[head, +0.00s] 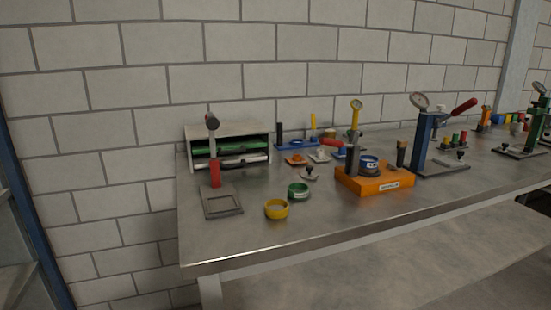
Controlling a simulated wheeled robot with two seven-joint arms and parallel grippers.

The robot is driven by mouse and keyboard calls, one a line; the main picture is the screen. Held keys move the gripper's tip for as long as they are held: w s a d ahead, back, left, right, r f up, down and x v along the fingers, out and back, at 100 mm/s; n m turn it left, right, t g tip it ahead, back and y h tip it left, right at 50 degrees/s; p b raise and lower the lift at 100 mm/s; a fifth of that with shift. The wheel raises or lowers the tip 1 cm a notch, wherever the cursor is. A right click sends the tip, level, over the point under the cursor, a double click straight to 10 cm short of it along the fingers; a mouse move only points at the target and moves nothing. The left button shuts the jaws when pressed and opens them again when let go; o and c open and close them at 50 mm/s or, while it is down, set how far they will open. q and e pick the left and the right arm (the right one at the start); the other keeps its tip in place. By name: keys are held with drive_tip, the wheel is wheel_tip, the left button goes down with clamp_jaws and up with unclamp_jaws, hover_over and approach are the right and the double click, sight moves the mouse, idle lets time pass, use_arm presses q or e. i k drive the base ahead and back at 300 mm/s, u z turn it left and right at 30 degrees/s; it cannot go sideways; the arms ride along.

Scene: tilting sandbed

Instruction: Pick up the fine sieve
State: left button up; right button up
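Several ring-shaped items that look like sieves are on the metal workbench (235,235). A yellow ring (276,209) lies near the front edge. A green ring (298,191) with a small pale label lies just behind it to the right. A blue ring (369,163) with a pale label sits in the orange labelled holder (374,180). The labels are too small to read, so I cannot tell which one is the fine sieve. Neither of my grippers is in view.
A red-handled tool on a square frame (222,203) stands at left, before a shelf box (228,128). A blue press with gauge (428,140) stands right of the holder. Small parts crowd the back. The front left bench strip is clear.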

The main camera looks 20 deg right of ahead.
sight(368, 163)
drive_tip(key=z, duration=2.75)
drive_tip(key=i, duration=1.45)
drive_tip(key=u, duration=2.7)
